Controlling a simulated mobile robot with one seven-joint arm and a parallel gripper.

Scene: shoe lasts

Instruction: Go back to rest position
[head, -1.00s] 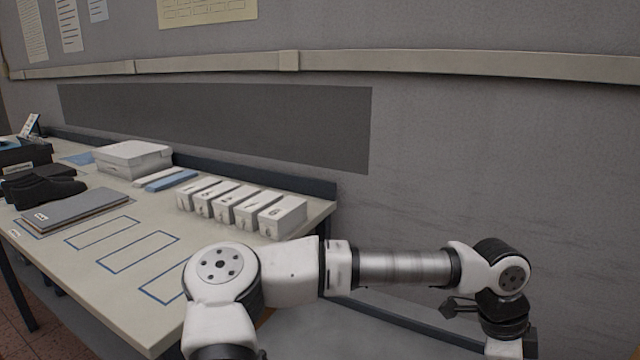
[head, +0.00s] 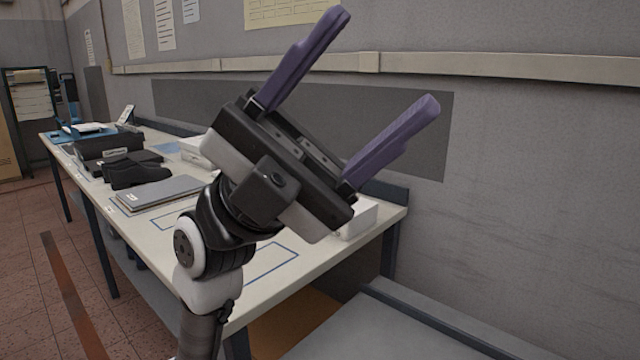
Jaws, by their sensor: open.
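My gripper (head: 372,70) is raised in front of the head camera, its two purple fingers spread wide and pointing up and to the right. Nothing is between the fingers. The gripper's black body and my white wrist hide part of the workbench (head: 240,312) behind them. The gripper appears clear of the table and the wall.
Black shoes (head: 135,170), a grey board (head: 165,192) and a partly hidden white box (head: 196,152) are on the bench. A white block (head: 358,220) shows below the gripper. A lower grey surface (head: 400,335) is at the front right. Floor is open at left.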

